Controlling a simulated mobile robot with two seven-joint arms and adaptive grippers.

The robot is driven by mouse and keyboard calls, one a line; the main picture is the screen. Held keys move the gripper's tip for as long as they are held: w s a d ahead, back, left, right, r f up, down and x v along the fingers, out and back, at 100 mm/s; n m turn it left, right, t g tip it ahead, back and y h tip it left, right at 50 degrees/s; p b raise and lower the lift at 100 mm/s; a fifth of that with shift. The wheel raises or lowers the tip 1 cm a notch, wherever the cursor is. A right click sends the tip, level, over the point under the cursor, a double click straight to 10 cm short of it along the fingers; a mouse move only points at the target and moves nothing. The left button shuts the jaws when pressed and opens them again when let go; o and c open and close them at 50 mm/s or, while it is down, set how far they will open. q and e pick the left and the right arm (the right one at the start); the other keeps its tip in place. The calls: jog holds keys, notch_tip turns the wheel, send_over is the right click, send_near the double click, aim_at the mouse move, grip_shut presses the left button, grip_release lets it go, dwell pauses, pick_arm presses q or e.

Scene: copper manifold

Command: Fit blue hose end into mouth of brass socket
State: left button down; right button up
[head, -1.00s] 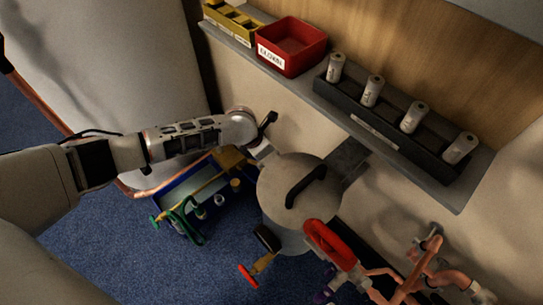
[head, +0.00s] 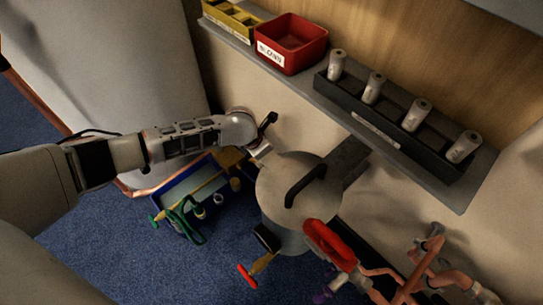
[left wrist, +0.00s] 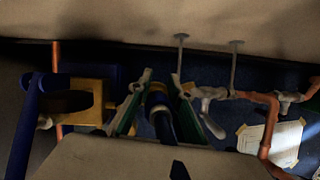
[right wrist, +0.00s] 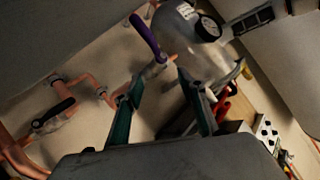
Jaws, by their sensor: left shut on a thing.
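In the left wrist view my left gripper (left wrist: 160,86) is shut on a dark blue hose end (left wrist: 157,99), which sits between its green-edged fingers. A yellow brass block (left wrist: 88,98), which looks like the brass socket, lies to the left of the fingers, apart from the held hose end. A dark shape covers part of it, and I cannot make out its mouth clearly. In the head view a brass-coloured block (head: 230,157) shows below my left wrist; the fingertips are hidden there. My right gripper (right wrist: 160,80) is open and empty in the right wrist view.
A round grey vessel (head: 296,188) stands right beside my left wrist. A shelf above holds a red bin (head: 291,43), a yellow bin (head: 231,18) and a black rack (head: 385,112) of cylinders. Copper pipes (head: 420,270) and a red handle (head: 328,242) lie at lower right.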

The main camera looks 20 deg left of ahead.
pick_arm(q)
jog(key=shift+f, duration=0.35)
pick_arm(e)
jog(key=shift+f, duration=0.15)
pick_arm(q)
jog(key=c, duration=1.8)
grip_release()
jog(key=shift+o, duration=0.2)
jog(key=v, duration=0.7)
jog(key=shift+s+a+r, duration=0.1)
jog(key=shift+s+r, duration=0.1)
jog(key=shift+r, duration=0.15)
pick_arm(e)
jog(key=shift+s+f, duration=0.3)
jog(key=shift+f, duration=0.05)
jog(key=shift+w+r, duration=0.15)
jog(key=shift+r, duration=0.1)
pick_arm(q)
jog(key=shift+r, duration=0.1)
